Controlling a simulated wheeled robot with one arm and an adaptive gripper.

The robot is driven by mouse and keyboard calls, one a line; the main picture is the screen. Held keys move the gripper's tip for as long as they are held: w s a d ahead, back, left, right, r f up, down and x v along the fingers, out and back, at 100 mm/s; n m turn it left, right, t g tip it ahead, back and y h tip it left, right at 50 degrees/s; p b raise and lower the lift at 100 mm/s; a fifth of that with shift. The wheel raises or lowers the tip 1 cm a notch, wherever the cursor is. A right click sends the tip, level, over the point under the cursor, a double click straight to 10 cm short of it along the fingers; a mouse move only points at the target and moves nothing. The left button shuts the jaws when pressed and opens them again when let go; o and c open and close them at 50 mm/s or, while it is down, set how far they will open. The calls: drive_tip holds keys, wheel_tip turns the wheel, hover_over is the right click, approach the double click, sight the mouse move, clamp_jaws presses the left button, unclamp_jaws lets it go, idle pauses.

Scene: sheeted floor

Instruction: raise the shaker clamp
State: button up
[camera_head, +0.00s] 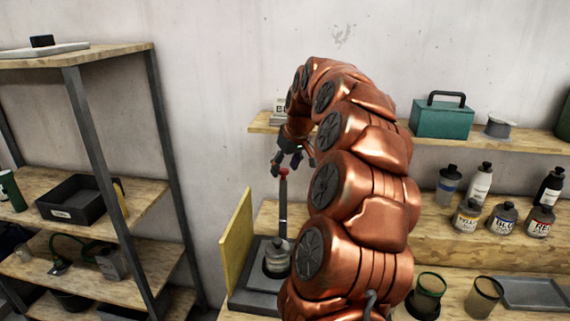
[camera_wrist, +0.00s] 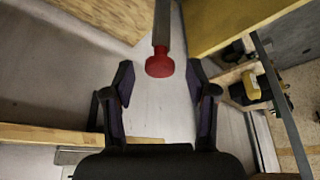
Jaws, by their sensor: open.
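The shaker (camera_head: 249,291) has a dark base with a grey-capped bottle (camera_head: 277,262) on it. A dark upright post (camera_head: 283,208) rises beside the bottle and ends in a red knob (camera_head: 284,171). In the wrist view the red knob (camera_wrist: 160,65) appears between the tips of my open gripper (camera_wrist: 160,76), with gaps on both sides. I cannot tell whether the tips are level with it. My arm hides the area right of the post, and the clamp's contact with the bottle is unclear.
A yellow panel (camera_head: 237,248) stands close at the left of the shaker. A shelf rack (camera_head: 85,130) is further left. At right are a teal toolbox (camera_head: 442,119), several bottles (camera_head: 466,216), two cups (camera_head: 484,297) and a grey tray (camera_head: 531,294).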

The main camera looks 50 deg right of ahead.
drive_tip(key=shift+w+f, duration=0.1)
drive_tip(key=shift+f, duration=0.1)
drive_tip(key=shift+c, duration=0.2)
clamp_jaws()
idle(0.4)
